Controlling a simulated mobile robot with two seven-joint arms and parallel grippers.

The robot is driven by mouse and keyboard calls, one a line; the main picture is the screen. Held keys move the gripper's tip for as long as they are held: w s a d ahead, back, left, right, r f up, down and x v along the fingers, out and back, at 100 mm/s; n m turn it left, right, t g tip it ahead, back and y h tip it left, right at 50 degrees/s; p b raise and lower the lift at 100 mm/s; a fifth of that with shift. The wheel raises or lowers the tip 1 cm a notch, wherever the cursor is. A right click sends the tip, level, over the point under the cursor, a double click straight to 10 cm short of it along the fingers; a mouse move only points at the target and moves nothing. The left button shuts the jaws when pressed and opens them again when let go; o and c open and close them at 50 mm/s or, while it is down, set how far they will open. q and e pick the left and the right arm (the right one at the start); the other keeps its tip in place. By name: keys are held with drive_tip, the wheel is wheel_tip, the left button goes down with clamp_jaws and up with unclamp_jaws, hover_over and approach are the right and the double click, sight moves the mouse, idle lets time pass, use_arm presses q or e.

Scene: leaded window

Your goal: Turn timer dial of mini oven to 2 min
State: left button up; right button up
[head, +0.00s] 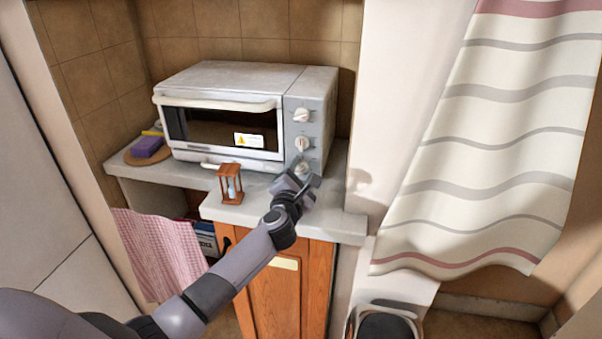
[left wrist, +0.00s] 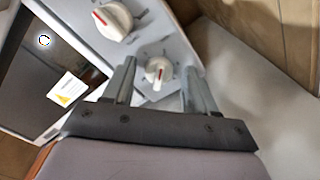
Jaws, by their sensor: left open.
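The white mini oven (head: 240,72) stands on a counter, its door shut. Its right-hand panel (head: 318,100) carries a column of white dials: a top dial (head: 302,115), a middle dial (head: 301,143) and a bottom dial (head: 302,168) partly behind my gripper. I cannot read which is the timer. My left gripper (head: 302,178) is open in front of the lower panel. In the left wrist view a dial with a red mark (left wrist: 158,70) shows between the open fingers (left wrist: 160,84); contact is not clear. Another red-marked dial (left wrist: 113,20) is at upper left.
A wooden hourglass (head: 231,184) stands on the counter (head: 255,210) left of my gripper. A purple sponge (head: 147,147) lies at the left. A checked cloth (head: 160,255) hangs below. A striped curtain (head: 500,130) and a bin (head: 385,325) are at the right.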

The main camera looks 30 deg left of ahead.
use_arm(q)
drive_tip(key=c, duration=1)
drive_tip(key=shift+m, duration=0.7)
drive_tip(key=o, duration=1)
drive_tip(key=shift+s, duration=0.1)
drive_tip(key=shift+v, duration=3.5)
